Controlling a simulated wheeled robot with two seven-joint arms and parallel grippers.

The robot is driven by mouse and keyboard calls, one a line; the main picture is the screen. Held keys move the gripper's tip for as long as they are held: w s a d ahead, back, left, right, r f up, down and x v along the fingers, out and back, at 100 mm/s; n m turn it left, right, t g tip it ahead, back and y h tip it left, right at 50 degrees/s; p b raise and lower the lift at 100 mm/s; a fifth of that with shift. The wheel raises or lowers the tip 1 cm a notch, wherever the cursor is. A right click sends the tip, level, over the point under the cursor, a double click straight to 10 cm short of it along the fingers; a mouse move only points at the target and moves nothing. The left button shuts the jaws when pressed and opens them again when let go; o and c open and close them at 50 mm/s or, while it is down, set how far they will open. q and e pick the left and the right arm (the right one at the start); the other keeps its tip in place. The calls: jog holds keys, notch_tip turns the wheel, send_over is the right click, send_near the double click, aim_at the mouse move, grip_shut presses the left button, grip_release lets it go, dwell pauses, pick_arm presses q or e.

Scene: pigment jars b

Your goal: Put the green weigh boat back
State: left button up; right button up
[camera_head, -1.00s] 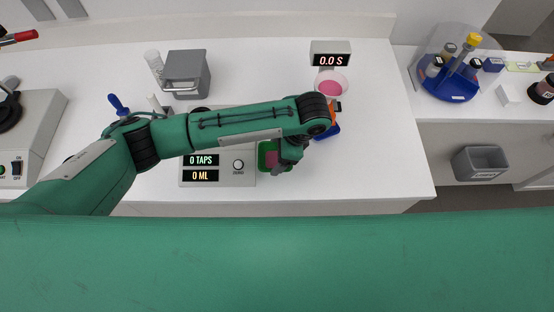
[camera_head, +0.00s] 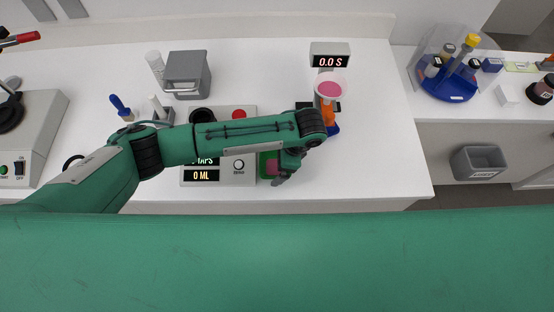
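The green weigh boat (camera_head: 265,165) holds pink powder and sits at the right end of the grey device with the "0 ML" display, near the front of the white bench. My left gripper (camera_head: 279,181) is right at the boat's right side, pointing down. The arm and wrist cover part of the boat and most of the fingers. I cannot tell whether the fingers grip its rim or stand beside it. My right gripper is not in view.
The grey device (camera_head: 217,178) lies under my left arm. A clear funnel with pink content (camera_head: 331,86) on an orange and blue stand is behind the wrist, by the "0.0 S" display (camera_head: 330,60). A grey box (camera_head: 187,75) stands at the back. The right front bench is clear.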

pick_arm(q)
jog(key=shift+d+r+b, duration=0.25)
jog(key=shift+r+b, duration=0.05)
jog(key=shift+r, duration=0.15)
jog(key=b+v, duration=0.1)
jog(key=v, duration=1)
jog(key=shift+r, duration=0.15)
jog(key=shift+s, duration=0.1)
